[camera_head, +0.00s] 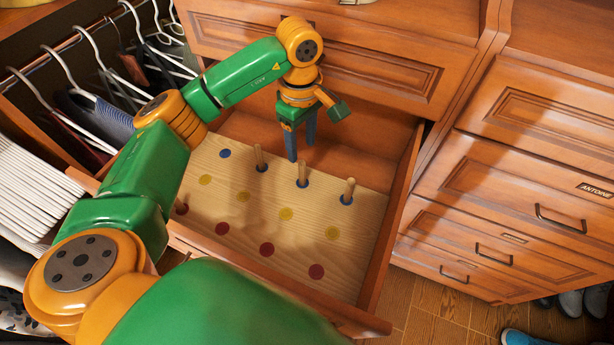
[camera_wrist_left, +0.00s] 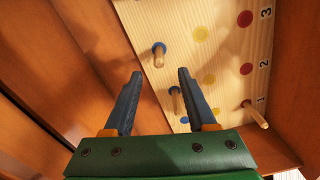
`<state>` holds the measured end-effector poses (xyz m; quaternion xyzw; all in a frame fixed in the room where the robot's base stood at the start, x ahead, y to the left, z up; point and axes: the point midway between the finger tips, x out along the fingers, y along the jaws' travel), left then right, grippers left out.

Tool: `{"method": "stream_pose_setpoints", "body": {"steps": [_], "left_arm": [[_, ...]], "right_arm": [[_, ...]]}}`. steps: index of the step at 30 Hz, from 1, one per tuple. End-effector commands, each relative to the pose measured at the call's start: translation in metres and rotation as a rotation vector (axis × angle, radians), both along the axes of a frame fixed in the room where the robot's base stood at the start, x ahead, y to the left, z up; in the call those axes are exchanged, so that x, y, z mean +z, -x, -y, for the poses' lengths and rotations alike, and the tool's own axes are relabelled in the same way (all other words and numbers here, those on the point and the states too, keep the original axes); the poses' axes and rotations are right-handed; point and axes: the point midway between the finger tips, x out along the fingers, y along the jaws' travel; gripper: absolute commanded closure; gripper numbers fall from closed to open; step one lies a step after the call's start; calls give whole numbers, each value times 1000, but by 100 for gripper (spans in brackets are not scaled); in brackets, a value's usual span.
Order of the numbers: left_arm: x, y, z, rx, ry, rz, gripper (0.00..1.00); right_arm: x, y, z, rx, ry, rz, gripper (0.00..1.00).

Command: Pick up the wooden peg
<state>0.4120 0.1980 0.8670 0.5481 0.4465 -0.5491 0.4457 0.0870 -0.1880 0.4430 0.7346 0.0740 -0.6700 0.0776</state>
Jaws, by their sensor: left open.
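Wooden pegs stand upright in a light wooden board (camera_head: 315,250) inside an open drawer. Three are on blue spots: a left peg (camera_head: 260,158), a middle peg (camera_head: 303,175) and a right peg (camera_head: 348,191). Another peg (camera_head: 181,208) is on a red spot at the board's left edge. My left gripper (camera_head: 300,148) is open, pointing down behind the middle peg. In the left wrist view, the middle peg (camera_wrist_left: 158,57) shows just beyond the gap between the fingertips. The left peg (camera_wrist_left: 176,102) and the red-spot peg (camera_wrist_left: 257,115) show further right. My right gripper is not in view.
The drawer's wooden walls (camera_head: 392,215) surround the board. A higher drawer front (camera_head: 390,75) stands close behind my gripper. More drawers with handles (camera_head: 560,220) are at right. Hangers (camera_head: 85,95) hang at left. Shoes (camera_head: 570,303) are at lower right.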

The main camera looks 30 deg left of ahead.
Motion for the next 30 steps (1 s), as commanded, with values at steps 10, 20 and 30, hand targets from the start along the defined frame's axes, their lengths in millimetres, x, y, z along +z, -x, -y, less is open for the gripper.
{"method": "stream_pose_setpoints", "body": {"steps": [10, 20, 30], "left_arm": [[-45, 0, 0, 0, 0, -4, 43], [-99, -3, -2, -1, 0, -1, 43], [-100, -3, -2, 0, -1, 0, 78]], "right_arm": [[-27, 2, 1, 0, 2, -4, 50], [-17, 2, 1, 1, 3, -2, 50], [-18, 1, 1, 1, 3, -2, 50]]}}
